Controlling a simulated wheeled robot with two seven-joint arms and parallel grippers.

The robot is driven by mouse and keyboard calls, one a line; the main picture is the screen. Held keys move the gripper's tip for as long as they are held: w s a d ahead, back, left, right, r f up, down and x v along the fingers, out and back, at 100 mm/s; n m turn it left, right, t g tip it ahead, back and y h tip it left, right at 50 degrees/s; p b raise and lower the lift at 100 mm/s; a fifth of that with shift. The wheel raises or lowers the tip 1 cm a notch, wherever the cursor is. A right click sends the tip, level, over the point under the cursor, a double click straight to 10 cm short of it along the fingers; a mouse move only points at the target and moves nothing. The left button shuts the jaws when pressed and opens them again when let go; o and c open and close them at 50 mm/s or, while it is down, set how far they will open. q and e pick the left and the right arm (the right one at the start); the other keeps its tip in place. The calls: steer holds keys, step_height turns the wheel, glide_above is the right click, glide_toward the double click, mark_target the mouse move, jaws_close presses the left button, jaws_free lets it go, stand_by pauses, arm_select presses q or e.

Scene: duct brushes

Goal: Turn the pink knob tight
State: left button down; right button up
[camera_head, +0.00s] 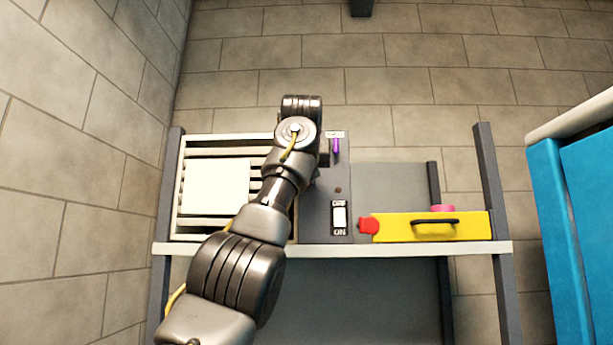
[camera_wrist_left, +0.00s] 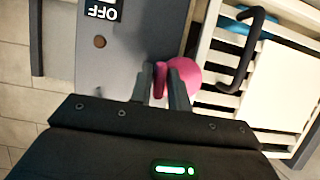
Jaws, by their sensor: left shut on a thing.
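The pink knob (camera_wrist_left: 186,76) shows in the left wrist view at the edge of the grey panel, beside the slatted filter unit. My left gripper (camera_wrist_left: 160,80) is shut with a narrow pink part of the knob between its fingers. The knob's rounder part bulges out beyond the right finger, which covers some of it. In the head view my left arm (camera_head: 268,215) reaches up in front of the panel (camera_head: 315,215) and hides the knob and the gripper. My right gripper is in neither view.
The slatted unit (camera_head: 180,190) with a pale sheet stands left of the panel. The panel has a purple lever (camera_head: 335,147) and an OFF/ON switch (camera_head: 339,217). A yellow box (camera_head: 390,228) with a black handle stands on the shelf (camera_head: 400,249). A blue cabinet (camera_head: 580,200) stands right.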

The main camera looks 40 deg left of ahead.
arm_select(q)
steer(key=c, duration=1.5)
jaws_free()
steer(key=shift+o, duration=0.2)
steer(key=shift+d, duration=0.1)
steer(key=b+v, duration=0.2)
steer(key=v, duration=0.8)
steer(key=shift+s+d, duration=0.2)
steer(key=shift+s, duration=0.05)
steer(key=shift+r, duration=0.1)
